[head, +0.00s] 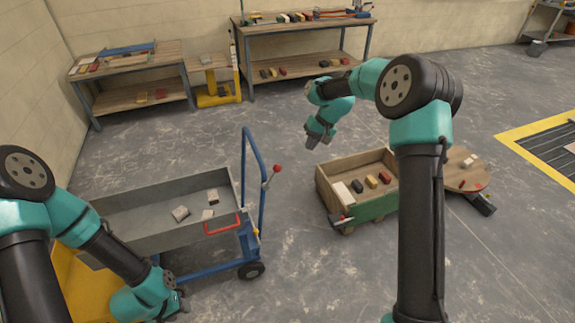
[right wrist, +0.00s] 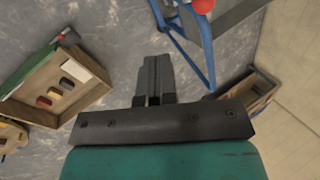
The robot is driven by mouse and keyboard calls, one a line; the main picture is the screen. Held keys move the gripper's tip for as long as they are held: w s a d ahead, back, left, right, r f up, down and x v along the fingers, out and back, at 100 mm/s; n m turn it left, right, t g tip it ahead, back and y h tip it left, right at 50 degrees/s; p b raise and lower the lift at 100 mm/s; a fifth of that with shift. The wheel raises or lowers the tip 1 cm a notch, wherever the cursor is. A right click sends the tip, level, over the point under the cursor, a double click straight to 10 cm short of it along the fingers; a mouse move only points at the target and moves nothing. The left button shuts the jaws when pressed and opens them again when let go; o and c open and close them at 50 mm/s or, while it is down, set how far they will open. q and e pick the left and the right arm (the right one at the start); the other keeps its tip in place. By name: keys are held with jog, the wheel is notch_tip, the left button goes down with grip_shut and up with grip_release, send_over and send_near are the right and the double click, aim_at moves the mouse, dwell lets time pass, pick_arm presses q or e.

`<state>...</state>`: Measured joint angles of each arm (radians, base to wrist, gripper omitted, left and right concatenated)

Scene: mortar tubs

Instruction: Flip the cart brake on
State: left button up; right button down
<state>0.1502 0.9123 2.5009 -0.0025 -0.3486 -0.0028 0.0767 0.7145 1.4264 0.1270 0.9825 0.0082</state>
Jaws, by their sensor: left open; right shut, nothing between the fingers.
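The cart (head: 262,192) has a blue tube frame and carries a grey tub (head: 165,217) with a few pale blocks. A short lever with a red knob (head: 277,169) sticks up and out from its upright frame. The red knob also shows at the top edge of the right wrist view (right wrist: 203,5). My right gripper (head: 312,141) is shut and empty, in the air up and to the right of the knob, apart from it. Its closed fingers show in the right wrist view (right wrist: 154,75). My left gripper (head: 180,300) is open, low beside the tub's front side.
A wooden crate (head: 330,190) with a green front and several blocks stands right of the cart; it also shows in the right wrist view (right wrist: 95,98). Workbenches (head: 300,27) line the back wall. Floor between cart and crate is clear.

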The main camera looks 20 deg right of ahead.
jog(key=shift+f, duration=0.1)
jog(key=a+f, duration=0.8)
jog(key=shift+w+a, duration=0.15)
jog(key=shift+w, duration=0.2)
jog(key=shift+a, duration=0.2)
dwell(0.4)
